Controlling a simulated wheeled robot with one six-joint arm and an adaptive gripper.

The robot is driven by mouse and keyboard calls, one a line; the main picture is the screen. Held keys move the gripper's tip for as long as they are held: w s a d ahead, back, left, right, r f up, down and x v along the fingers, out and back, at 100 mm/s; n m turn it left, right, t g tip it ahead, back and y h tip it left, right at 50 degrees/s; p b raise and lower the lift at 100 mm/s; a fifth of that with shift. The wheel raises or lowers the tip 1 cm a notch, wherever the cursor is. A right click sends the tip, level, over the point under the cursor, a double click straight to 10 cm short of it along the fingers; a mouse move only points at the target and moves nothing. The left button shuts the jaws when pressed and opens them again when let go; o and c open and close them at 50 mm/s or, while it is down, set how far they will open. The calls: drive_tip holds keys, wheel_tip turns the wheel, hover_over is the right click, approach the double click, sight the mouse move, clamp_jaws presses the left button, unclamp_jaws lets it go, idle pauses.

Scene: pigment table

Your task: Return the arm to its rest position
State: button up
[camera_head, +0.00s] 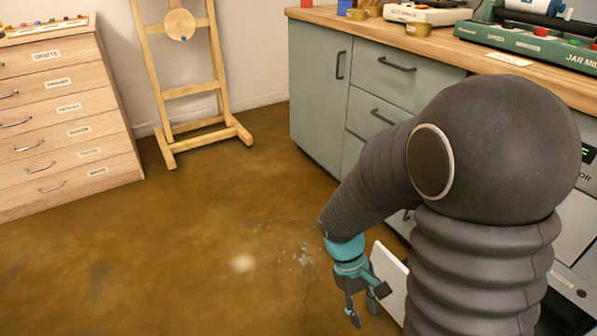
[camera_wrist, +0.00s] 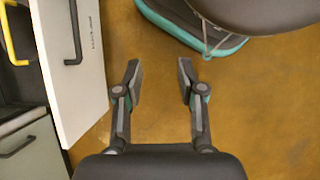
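My gripper (camera_head: 366,312) hangs low over the brown floor, at the end of my dark arm, in the head view. In the wrist view my gripper (camera_wrist: 159,80) has its two fingers well apart, with only floor showing between them. It is open and empty. My arm is bent, with its forearm slanting down and to the left in the head view, and it hides part of the cabinet.
A white panel (camera_head: 389,279), apparently an open door, stands close beside my gripper; it also shows in the wrist view (camera_wrist: 82,62). The grey-green cabinet (camera_head: 318,95) stands behind. A wooden easel (camera_head: 190,90) and drawer chest (camera_head: 60,120) are farther off. Floor at left is clear.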

drive_tip(key=s+r+m+t+y, duration=0.1)
drive_tip(key=r+m+t, duration=0.1)
drive_tip(key=r, duration=0.5)
drive_tip(key=s+d+r+m+t+y, duration=0.1)
drive_tip(key=s+r+m+t, duration=0.1)
drive_tip(key=r+t, duration=0.2)
drive_tip(key=s+r+m+t+y, duration=0.1)
drive_tip(key=r+m+t, duration=0.1)
drive_tip(key=r, duration=0.8)
drive_tip(key=shift+s+d+r+t, duration=0.25)
drive_tip(key=shift+d+t, duration=0.1)
drive_tip(key=shift+t, duration=0.55)
drive_tip(key=shift+d+m, duration=0.15)
drive_tip(key=shift+m, duration=0.15)
